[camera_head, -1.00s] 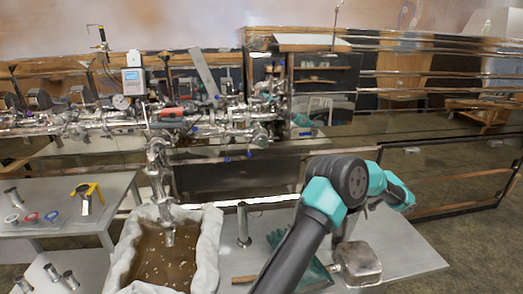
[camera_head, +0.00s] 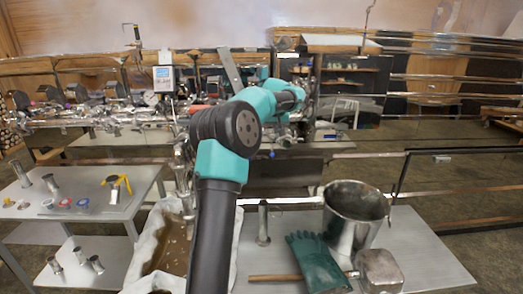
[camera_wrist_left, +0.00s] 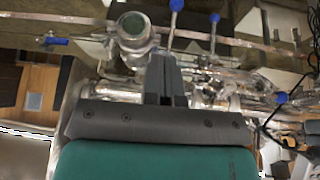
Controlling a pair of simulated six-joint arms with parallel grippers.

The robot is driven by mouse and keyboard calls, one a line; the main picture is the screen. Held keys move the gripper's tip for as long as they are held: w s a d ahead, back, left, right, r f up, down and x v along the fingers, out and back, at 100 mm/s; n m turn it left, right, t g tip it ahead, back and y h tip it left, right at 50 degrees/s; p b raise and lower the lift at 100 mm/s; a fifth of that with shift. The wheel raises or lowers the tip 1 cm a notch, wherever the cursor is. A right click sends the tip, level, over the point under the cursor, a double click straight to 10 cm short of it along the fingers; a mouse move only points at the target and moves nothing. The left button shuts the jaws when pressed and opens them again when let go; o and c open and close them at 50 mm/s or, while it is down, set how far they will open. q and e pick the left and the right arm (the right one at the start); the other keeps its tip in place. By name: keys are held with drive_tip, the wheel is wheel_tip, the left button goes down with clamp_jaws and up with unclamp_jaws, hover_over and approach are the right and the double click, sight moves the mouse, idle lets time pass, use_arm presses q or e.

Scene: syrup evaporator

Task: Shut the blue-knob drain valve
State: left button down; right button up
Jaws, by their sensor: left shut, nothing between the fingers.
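Several blue knobs show on the steel pipework (camera_head: 130,112). In the left wrist view, one blue knob (camera_wrist_left: 176,5) on a thin stem is just above my left gripper (camera_wrist_left: 164,60), with a second blue knob (camera_wrist_left: 215,18) to its right. Another blue knob (camera_wrist_left: 282,97) is at right and a blue handle (camera_wrist_left: 52,41) at upper left. I cannot tell which is the drain valve. My left gripper is shut and empty in front of the pipes. In the head view, a blue knob (camera_head: 271,154) shows below the left wrist. My right gripper is out of view.
A cloth-lined tub (camera_head: 146,240) of brown liquid is partly behind my left arm. A steel bucket (camera_head: 354,215), green gloves (camera_head: 317,262) and a mallet (camera_head: 380,270) are on the right table. A left table (camera_head: 85,185) holds small parts.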

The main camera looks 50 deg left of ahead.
use_arm(q)
drive_tip(key=s, duration=0.1)
drive_tip(key=s+a+r+n, duration=0.1)
drive_tip(key=shift+s+a+r, duration=0.15)
drive_tip(key=shift+s+a, duration=0.15)
drive_tip(key=shift+s, duration=0.1)
approach(272, 153)
drive_tip(key=x, duration=0.7)
drive_tip(key=shift+a, duration=0.25)
drive_tip(key=shift+w+d+f, duration=0.1)
drive_tip(key=shift+w+f, duration=0.1)
